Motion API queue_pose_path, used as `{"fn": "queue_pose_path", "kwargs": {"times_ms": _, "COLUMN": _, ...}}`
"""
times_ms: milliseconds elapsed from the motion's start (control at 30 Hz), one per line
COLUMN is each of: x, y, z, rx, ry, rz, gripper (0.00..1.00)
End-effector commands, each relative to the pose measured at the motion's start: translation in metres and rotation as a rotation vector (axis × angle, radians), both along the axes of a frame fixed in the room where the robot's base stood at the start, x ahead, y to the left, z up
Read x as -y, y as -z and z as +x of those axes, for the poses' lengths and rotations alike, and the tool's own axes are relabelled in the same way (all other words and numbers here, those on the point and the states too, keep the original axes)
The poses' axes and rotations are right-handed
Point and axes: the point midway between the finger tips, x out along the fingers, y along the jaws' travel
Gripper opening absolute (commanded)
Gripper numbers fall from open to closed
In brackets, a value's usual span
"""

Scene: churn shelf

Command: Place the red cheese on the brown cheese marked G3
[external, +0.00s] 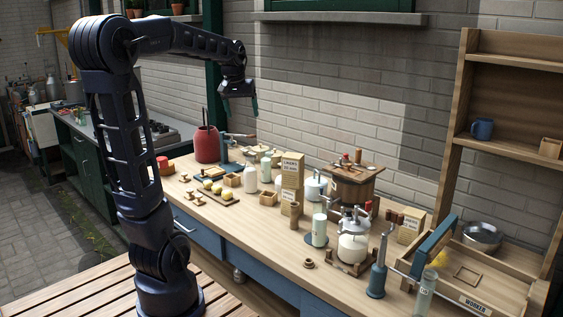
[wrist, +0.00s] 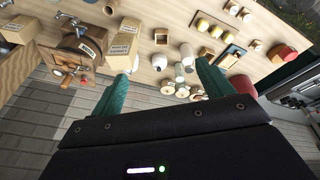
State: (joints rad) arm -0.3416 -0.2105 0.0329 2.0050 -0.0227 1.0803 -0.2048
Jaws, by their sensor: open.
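My gripper (external: 248,100) is open and empty, high above the far left part of the bench. In the wrist view its green fingers (wrist: 160,75) are spread wide with nothing between them. A small red block, apparently the red cheese (external: 164,166), lies at the bench's far left end; it also shows at the right in the wrist view (wrist: 284,54). Several round tan pieces, possibly cheeses (wrist: 182,92), stand near the wall, below the fingertips in the wrist view. No G3 mark is readable, so I cannot tell which is the marked brown cheese.
A large red pot (external: 206,145) stands near the red block. A dark board (external: 228,200) holds yellow rounds. Bottles (external: 320,230), labelled boxes (external: 291,172), a wooden churn (external: 352,184) and a glass jar (external: 353,245) crowd the middle. A tray (external: 480,262) and shelf stand right.

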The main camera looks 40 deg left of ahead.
Motion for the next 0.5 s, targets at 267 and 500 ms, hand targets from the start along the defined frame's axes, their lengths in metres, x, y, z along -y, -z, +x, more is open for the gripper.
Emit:
{"fn": "queue_pose_path", "kwargs": {"times_ms": 267, "x": 0.086, "y": 0.019, "z": -0.076, "rx": 0.043, "ry": 0.214, "rz": 0.043, "gripper": 0.79}}
{"fn": "queue_pose_path", "kwargs": {"times_ms": 500, "x": 0.139, "y": 0.053, "z": -0.145, "rx": 0.081, "ry": 0.395, "rz": 0.081, "gripper": 0.79}}
